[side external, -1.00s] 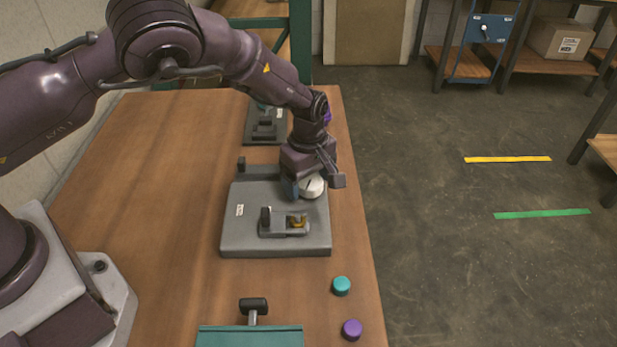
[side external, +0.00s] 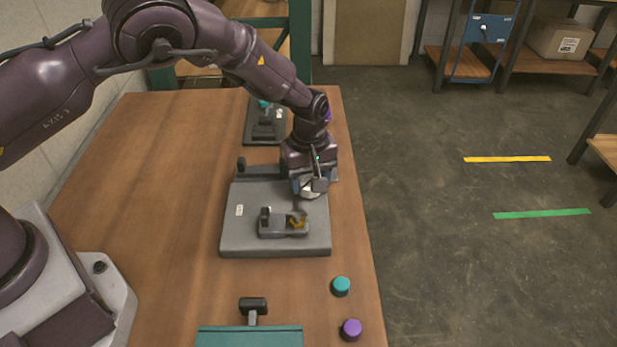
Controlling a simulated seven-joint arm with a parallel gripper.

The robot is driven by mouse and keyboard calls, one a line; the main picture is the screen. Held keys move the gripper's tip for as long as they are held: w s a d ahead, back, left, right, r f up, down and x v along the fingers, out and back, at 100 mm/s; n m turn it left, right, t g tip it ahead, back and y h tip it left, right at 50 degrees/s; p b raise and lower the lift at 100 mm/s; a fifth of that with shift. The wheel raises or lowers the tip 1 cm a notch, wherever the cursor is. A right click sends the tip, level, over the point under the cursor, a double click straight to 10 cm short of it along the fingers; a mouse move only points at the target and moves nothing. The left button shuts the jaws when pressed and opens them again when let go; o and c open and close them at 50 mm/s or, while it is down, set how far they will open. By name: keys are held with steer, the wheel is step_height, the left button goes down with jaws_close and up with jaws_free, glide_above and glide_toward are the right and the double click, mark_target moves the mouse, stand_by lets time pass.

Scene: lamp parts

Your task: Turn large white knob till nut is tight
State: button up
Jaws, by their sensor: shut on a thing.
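The large white knob (side external: 309,193) sits at the back right of the grey base plate (side external: 245,236). My gripper (side external: 311,187) points down over it and is shut on it, hiding most of the knob. In front of the knob, a small grey bracket (side external: 270,228) stands on the plate. It holds a brass-coloured nut or fitting (side external: 298,222) at its right end. How tight the nut is cannot be told from this view.
A teal cap (side external: 341,286) and a purple cap (side external: 351,329) lie near the table's right edge. A teal fixture with a black handle (side external: 253,305) is at the front. Another dark fixture (side external: 263,133) stands behind. The table's left side is clear.

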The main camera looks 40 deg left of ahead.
steer(key=m, duration=0.7)
steer(key=shift+w, duration=0.15)
steer(key=m, duration=0.4)
steer(key=shift+d+m, duration=0.15)
steer(key=shift+m, duration=1.95)
steer(key=o, duration=0.9)
steer(key=shift+d, duration=0.1)
step_height(320, 180, up, 13)
